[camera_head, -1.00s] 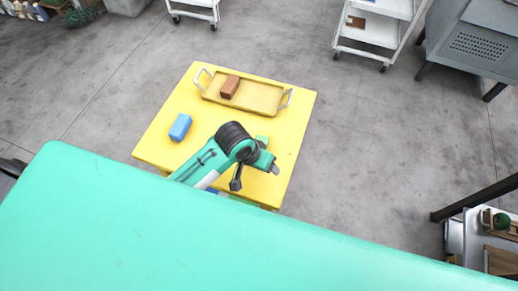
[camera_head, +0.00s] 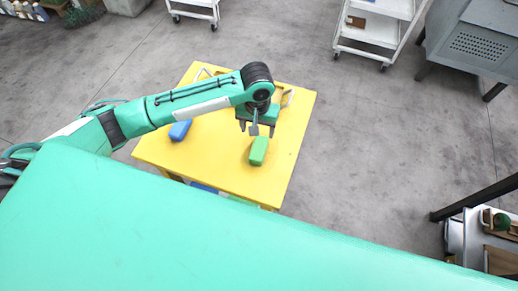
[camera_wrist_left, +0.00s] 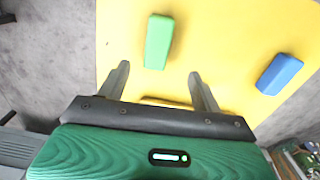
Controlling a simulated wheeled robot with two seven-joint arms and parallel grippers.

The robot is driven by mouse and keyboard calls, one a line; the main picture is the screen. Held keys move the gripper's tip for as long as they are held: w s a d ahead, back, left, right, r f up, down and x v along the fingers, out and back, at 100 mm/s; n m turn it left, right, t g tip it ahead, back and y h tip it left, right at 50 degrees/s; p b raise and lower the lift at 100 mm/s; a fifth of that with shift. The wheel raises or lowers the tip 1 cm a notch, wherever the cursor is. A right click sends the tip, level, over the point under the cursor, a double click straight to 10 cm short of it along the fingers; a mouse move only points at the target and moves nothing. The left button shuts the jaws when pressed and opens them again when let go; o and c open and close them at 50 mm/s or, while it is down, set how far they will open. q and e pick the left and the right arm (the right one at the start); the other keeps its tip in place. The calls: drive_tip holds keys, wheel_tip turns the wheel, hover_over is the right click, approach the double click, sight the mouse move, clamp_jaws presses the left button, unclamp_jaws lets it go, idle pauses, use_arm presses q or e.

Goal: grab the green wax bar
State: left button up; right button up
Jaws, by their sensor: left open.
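The green wax bar (camera_head: 258,151) lies on the yellow table (camera_head: 215,165), toward its right side in the head view. My left gripper (camera_head: 257,130) is open and empty, above the table and just behind the bar. In the left wrist view the green bar (camera_wrist_left: 158,42) lies beyond the open fingertips (camera_wrist_left: 159,72), roughly in line with the gap between them. The fingers do not surround it. My right gripper is not in view.
A blue bar (camera_head: 180,130) lies on the table to the left, also in the left wrist view (camera_wrist_left: 279,74). A yellow tray with handles (camera_head: 288,97) is at the back, mostly hidden by my arm. White carts (camera_head: 370,35) stand on the floor behind.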

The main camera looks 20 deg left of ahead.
sight(259, 147)
use_arm(q)
drive_tip(key=f, duration=0.6)
drive_tip(key=f+p, duration=0.1)
drive_tip(key=f, duration=0.4)
drive_tip(key=shift+w+d+f, duration=0.1)
drive_tip(key=shift+d+f, duration=0.1)
drive_tip(key=shift+f, duration=0.2)
drive_tip(key=c, duration=1.2)
drive_tip(key=shift+o, duration=0.2)
drive_tip(key=shift+r, duration=0.1)
